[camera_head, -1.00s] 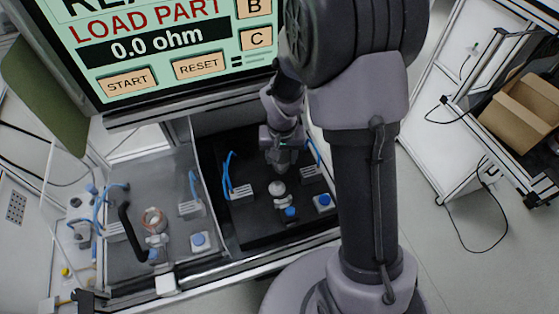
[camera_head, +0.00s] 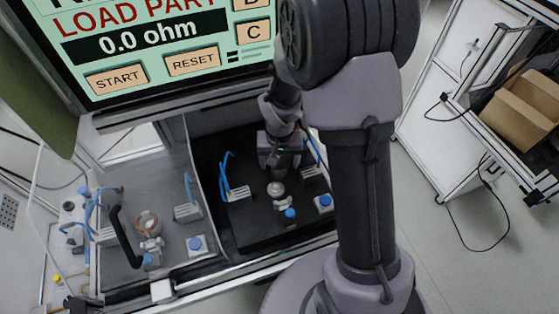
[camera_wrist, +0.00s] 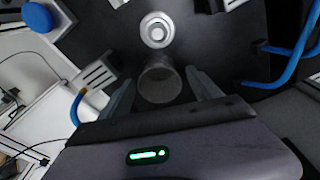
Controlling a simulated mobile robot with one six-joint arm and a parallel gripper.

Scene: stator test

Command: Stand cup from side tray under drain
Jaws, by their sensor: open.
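A grey, see-through round cup (camera_wrist: 159,85) shows in the wrist view, its open rim towards the camera. It is between the two fingers of my gripper (camera_wrist: 160,79), which stand apart on either side of it. I cannot tell whether either finger touches it. In the head view my gripper (camera_head: 281,163) is over the black plate in the right bay, and the cup cannot be made out there. I cannot pick out the drain or a side tray with certainty.
A silver round fixture (camera_wrist: 156,30) stands just beyond the cup; it also shows in the head view (camera_head: 276,189). Clamps with blue hoses (camera_head: 236,193) flank it. A blue button (camera_head: 325,203) is at right. The left bay holds a copper ring (camera_head: 147,223).

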